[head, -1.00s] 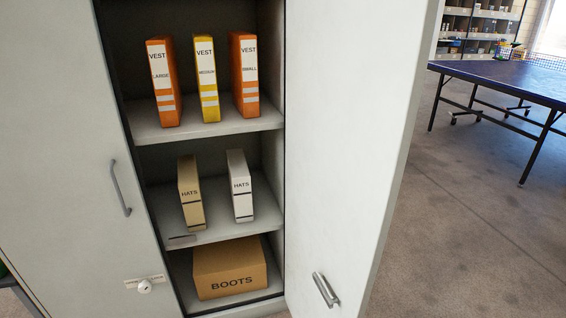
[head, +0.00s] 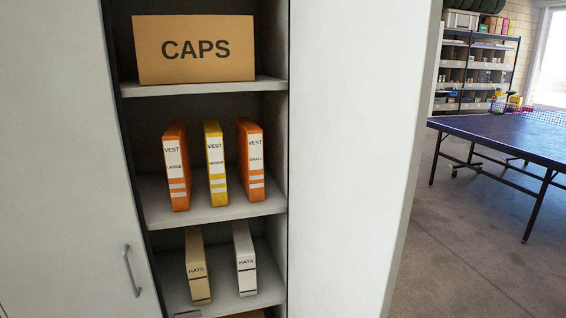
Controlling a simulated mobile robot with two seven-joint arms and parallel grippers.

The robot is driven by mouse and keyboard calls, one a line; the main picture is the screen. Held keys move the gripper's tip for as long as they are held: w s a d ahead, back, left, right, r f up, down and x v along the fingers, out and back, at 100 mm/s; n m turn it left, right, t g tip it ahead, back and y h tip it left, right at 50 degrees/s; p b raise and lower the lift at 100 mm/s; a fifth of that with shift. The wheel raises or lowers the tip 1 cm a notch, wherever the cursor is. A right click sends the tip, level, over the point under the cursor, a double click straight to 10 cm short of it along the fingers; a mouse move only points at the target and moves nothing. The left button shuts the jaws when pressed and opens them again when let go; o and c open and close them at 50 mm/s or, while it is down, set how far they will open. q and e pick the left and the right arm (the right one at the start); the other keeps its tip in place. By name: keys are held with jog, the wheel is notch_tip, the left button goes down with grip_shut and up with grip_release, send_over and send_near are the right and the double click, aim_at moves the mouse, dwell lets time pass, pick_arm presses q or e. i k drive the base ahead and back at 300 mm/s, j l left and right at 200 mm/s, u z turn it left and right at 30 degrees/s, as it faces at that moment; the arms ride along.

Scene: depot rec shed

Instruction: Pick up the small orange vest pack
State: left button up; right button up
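The small orange vest pack (head: 251,161) stands upright on the middle visible shelf of the open cabinet, at the right end of a row of three. Its white label reads VEST SMALL. To its left stand a yellow VEST MEDIUM pack (head: 216,163) and an orange VEST LARGE pack (head: 176,166), with gaps between them. Neither of my grippers is in view.
A CAPS box (head: 195,49) sits on the shelf above. Tan (head: 196,265) and white (head: 245,259) HATS packs stand below. The open right door (head: 350,150) bounds the cabinet; the left door (head: 60,160) is closed. A table-tennis table (head: 500,140) stands far right.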

aim_at(249, 136)
jog(key=i+l+u, duration=0.1)
jog(key=l+u, duration=0.25)
jog(key=l, duration=0.35)
jog(key=l+u, duration=0.35)
jog(key=l, duration=0.4)
jog(key=l+u, duration=0.3)
jog(key=l, duration=0.45)
